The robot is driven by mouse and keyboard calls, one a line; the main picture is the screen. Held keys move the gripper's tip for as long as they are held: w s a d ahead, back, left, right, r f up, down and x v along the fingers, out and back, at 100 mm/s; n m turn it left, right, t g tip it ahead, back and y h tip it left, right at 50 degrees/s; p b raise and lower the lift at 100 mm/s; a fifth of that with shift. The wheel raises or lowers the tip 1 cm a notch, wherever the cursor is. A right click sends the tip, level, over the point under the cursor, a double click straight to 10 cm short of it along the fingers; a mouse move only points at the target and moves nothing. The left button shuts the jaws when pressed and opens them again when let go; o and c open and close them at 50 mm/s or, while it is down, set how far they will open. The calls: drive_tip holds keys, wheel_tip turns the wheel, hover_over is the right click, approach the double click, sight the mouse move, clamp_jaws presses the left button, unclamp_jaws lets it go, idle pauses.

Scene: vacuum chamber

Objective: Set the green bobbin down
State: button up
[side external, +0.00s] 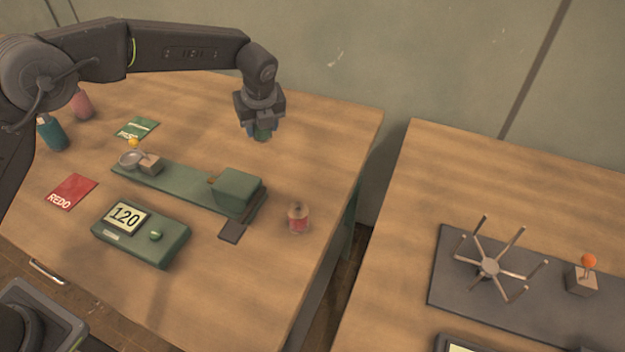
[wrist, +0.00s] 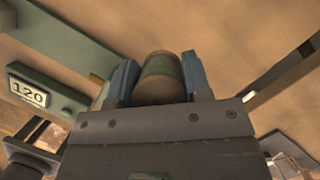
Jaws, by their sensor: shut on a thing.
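My gripper (side external: 262,133) is above the far part of the left wooden table in the side external view, pointing down. In the wrist view my gripper (wrist: 158,82) is shut on the green bobbin (wrist: 160,68), which sits between the two blue-grey fingers. The bobbin shows a green band with tan ends. In the side external view the green bobbin is mostly hidden by the fingers. It is held in the air, apart from the table.
A green device (side external: 180,188) with a block and small dish lies below left. A display reading 120 (side external: 128,217), a red REDO card (side external: 70,192), a green card (side external: 137,128) and a red-labelled bobbin (side external: 298,219) are on the table. Across a gap, the right table holds a spoked rack (side external: 489,267).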

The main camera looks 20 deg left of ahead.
hover_over(310, 176)
drive_tip(key=f, duration=0.7)
drive_tip(key=shift+s+d, duration=0.4)
drive_tip(key=shift+f, duration=1.8)
drive_tip(key=shift+f, duration=0.1)
drive_tip(key=o, duration=0.9)
drive_tip(key=shift+f, duration=0.1)
drive_tip(key=v, duration=1.4)
drive_tip(key=shift+w+d, duration=0.2)
drive_tip(key=shift+d, duration=0.1)
drive_tip(key=shift+f, duration=0.1)
